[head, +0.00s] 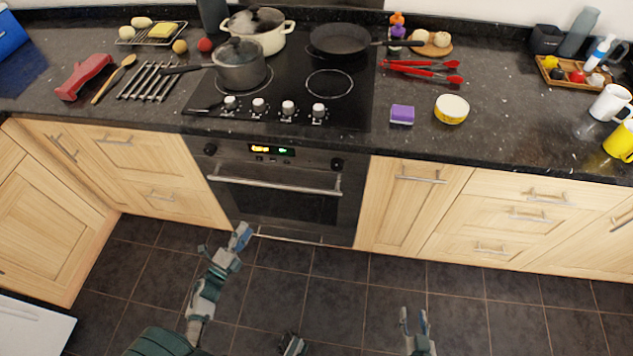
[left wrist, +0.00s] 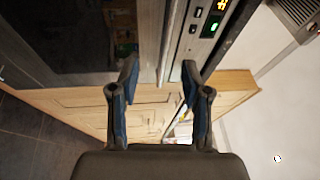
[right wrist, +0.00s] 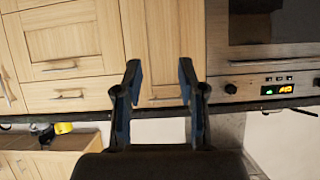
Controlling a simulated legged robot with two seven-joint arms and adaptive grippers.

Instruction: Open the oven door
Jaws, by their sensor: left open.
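The oven (head: 275,208) is built in below the hob, and its dark glass door is closed. Its long metal handle (head: 273,185) runs across the top of the door. My left gripper (head: 241,236) is open and empty, in front of the lower left part of the door in the head view. In the left wrist view, the handle (left wrist: 170,40) runs upright in the picture beyond the open fingers (left wrist: 158,78); I see no contact. My right gripper (head: 415,320) is open and empty over the floor, away from the oven. It shows in the right wrist view (right wrist: 159,75), facing cabinet fronts.
Wooden cabinets (head: 408,205) with bar handles flank the oven. Above it, the hob (head: 330,84) carries a grey pot (head: 240,66), a cream pot (head: 270,40) and a black pan (head: 340,40). The tiled floor (head: 330,275) in front is clear.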

